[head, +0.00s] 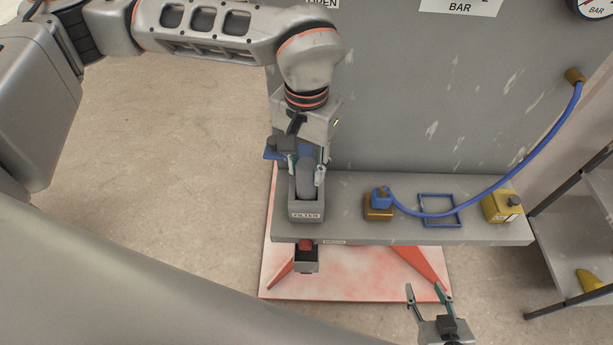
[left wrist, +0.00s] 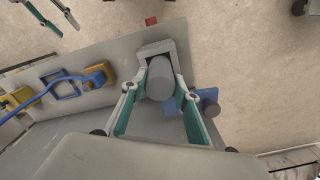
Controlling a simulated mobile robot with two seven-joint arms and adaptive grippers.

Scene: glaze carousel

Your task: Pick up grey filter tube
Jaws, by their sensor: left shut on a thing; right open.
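The grey filter tube (head: 306,182) stands in the grey holder labelled FILTER (head: 306,215) at the left end of the shelf. In the left wrist view the tube (left wrist: 160,80) shows its round end between the fingers, with the holder (left wrist: 152,47) around its far side. My left gripper (head: 305,172) is shut on the tube, one finger on each side. The tube's lower part is hidden inside the holder. My right gripper (head: 429,295) is open and empty, low in front of the shelf; it also shows in the left wrist view (left wrist: 50,15).
The grey shelf (head: 350,225) carries a brass block with a blue connector (head: 381,198), a blue frame (head: 439,210) and a yellow block (head: 500,207). A blue hose (head: 545,140) arcs to the wall panel. A metal rack stands right.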

